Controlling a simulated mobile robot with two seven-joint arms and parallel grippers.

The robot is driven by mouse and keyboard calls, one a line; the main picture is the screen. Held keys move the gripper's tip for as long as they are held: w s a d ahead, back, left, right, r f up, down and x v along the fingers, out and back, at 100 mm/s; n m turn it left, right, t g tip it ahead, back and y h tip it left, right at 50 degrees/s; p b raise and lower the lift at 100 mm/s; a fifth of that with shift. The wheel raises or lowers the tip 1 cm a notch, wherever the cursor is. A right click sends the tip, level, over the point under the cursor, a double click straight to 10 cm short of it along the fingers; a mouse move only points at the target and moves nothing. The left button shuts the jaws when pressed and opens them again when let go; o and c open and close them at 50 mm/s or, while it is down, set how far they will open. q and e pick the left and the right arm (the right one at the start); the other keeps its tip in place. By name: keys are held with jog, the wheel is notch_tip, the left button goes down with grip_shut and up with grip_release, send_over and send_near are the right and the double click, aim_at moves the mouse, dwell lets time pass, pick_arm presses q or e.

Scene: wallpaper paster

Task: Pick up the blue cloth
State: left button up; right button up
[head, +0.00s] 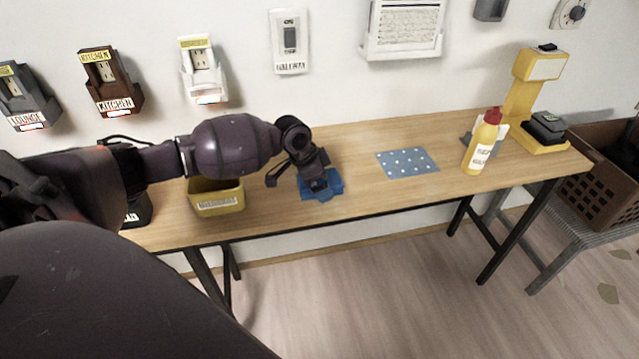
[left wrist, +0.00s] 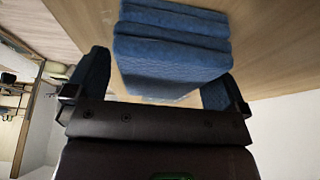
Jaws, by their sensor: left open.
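The blue cloth (head: 335,183) lies folded on the wooden table, near the middle of the head view. My left gripper (head: 318,184) is over it, pointing down, and hides part of it. In the left wrist view the cloth (left wrist: 172,58) shows as a thick folded stack. It lies between and ahead of the two spread fingers of the gripper (left wrist: 163,82). The gripper is open; I cannot tell whether a finger touches the cloth. My right gripper is not in view.
A yellow bin (head: 217,204) stands left of the cloth. A blue dotted mat (head: 408,163) lies to the right, with a yellow bottle (head: 481,148) and a yellow stand (head: 522,95) beyond. The table (head: 360,145) is clear between cloth and mat. Labelled switch boxes hang on the wall.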

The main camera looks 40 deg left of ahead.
pick_arm(q)
jog(key=shift+f, duration=0.2)
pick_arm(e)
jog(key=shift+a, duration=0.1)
pick_arm(q)
jog(key=c, duration=1)
jog(key=shift+o, duration=0.2)
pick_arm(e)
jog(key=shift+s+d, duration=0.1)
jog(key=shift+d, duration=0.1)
pick_arm(q)
jog(key=shift+r, duration=0.15)
notch_tip(320, 180, up, 8)
jog(key=shift+r+p, duration=0.15)
jog(key=shift+p, duration=0.6)
notch_tip(320, 180, up, 12)
jog(key=p, duration=0.1)
jog(key=shift+p, duration=0.35)
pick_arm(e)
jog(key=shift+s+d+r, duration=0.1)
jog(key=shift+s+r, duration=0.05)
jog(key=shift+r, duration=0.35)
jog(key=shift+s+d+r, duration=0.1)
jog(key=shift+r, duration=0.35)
